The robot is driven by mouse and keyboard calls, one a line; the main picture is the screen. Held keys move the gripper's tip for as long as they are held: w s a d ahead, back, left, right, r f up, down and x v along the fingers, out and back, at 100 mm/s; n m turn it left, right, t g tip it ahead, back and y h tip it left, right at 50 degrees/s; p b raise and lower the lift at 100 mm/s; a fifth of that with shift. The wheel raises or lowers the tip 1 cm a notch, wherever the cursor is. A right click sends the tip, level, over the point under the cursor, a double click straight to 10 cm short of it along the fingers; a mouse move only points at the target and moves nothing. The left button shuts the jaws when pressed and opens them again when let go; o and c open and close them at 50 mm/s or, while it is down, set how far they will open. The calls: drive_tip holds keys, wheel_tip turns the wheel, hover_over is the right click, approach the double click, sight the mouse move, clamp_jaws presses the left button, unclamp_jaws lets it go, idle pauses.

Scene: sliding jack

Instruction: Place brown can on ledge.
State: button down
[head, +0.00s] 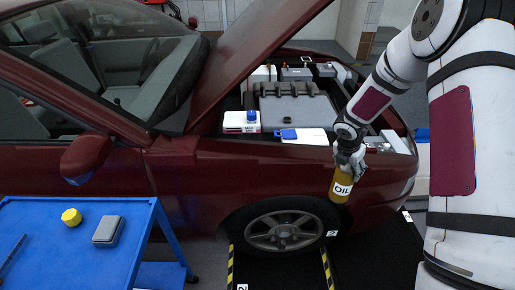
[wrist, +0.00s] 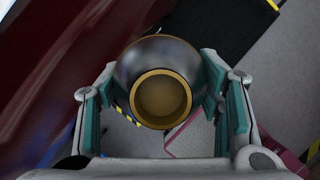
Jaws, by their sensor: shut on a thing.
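The brown can (head: 342,188), with an OIL label, hangs below my gripper (head: 349,158) in the head view. It is slightly tilted, beside the car's red front fender and above the front wheel. In the wrist view my gripper (wrist: 159,85) has teal-padded fingers on both sides of the can (wrist: 162,98), whose round neck faces the camera. My gripper is shut on the can. No part is clearly marked as the ledge; a flat white surface (head: 312,137) lies at the engine bay's near edge.
The hood (head: 250,55) is raised over the engine bay. A blue-capped white container (head: 240,122) and a blue item (head: 287,134) sit at the bay's edge. A blue cart (head: 45,235) at front left holds a yellow object (head: 71,216) and a grey box (head: 108,231).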

drive_tip(key=n, duration=0.2)
drive_tip(key=d+n+t+y, duration=0.1)
drive_tip(key=n, duration=0.1)
drive_tip(key=w+r+n+y, duration=0.1)
drive_tip(key=n, duration=0.1)
drive_tip(key=shift+w+d+t, duration=0.1)
drive_tip(key=shift+d+t, duration=0.2)
drive_tip(key=shift+d, duration=0.05)
drive_tip(key=shift+w+d+r+n+y, duration=0.15)
drive_tip(key=shift+n+y, duration=0.1)
drive_tip(key=shift+n, duration=0.35)
drive_tip(key=shift+w+d+r+n+y, duration=0.1)
drive_tip(key=shift+n+y, duration=0.15)
drive_tip(key=shift+n, duration=0.35)
drive_tip(key=shift+w+d+r+n+y, duration=0.15)
drive_tip(key=shift+r+n+y, duration=0.1)
drive_tip(key=shift+n, duration=0.5)
drive_tip(key=shift+w+a+r+n+y, duration=0.1)
drive_tip(key=shift+r+n+y, duration=0.15)
drive_tip(key=shift+n, duration=0.5)
drive_tip(key=shift+d+r+n+p, duration=0.1)
drive_tip(key=shift+n+p, duration=0.2)
